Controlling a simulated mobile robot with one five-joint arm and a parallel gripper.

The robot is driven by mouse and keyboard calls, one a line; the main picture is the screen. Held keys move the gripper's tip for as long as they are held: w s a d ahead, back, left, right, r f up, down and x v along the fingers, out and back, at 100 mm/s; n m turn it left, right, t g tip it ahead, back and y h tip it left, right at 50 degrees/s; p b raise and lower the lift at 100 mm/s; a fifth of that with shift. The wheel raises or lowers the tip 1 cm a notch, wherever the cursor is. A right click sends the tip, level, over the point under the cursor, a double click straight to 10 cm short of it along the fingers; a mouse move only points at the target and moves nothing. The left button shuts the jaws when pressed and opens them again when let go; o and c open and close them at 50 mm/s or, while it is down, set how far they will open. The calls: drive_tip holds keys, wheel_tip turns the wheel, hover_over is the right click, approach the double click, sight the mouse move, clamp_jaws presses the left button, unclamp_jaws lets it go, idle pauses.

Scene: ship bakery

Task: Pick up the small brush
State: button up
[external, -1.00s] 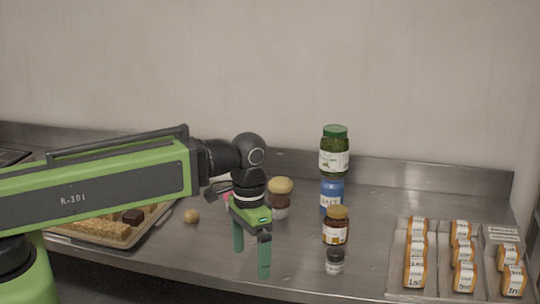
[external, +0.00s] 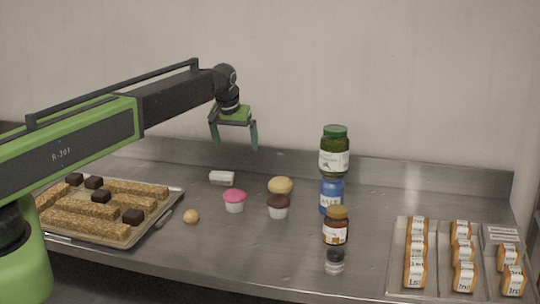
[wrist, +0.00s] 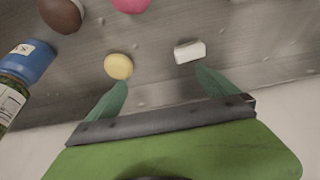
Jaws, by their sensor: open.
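I cannot pick out a thing that is clearly a brush. A small white block (external: 222,178) lies on the steel counter near the back wall, and I cannot tell whether it is the brush. It also shows in the wrist view (wrist: 189,52), just beyond the right fingertip. My gripper (external: 234,143) is open and empty, with its green fingers pointing down, raised above the back of the counter. In the wrist view my gripper (wrist: 160,78) has its fingers spread wide, with nothing between them.
A pink cupcake (external: 234,201), a dark cupcake (external: 278,207) and a yellow bun (external: 281,185) stand near the block. Jars (external: 335,229) stand to the right. A pastry tray (external: 135,236) is at left, a tray of labelled packets (external: 439,262) at right. The back wall is close.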

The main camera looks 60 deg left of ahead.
drive_tip(key=n, duration=0.1)
approach(221, 173)
drive_tip(key=b+x, duration=0.5)
drive_tip(key=b, duration=0.5)
drive_tip(key=shift+s+a+b, duration=0.1)
drive_tip(key=shift+b, duration=0.3)
drive_tip(key=shift+a+f, duration=0.2)
drive_tip(key=shift+f, duration=0.1)
drive_tip(key=b+x, duration=0.5)
drive_tip(key=shift+w+d+f, duration=0.1)
drive_tip(key=shift+w+f, duration=0.05)
drive_tip(key=shift+w, duration=0.15)
drive_tip(key=c, duration=1.5)
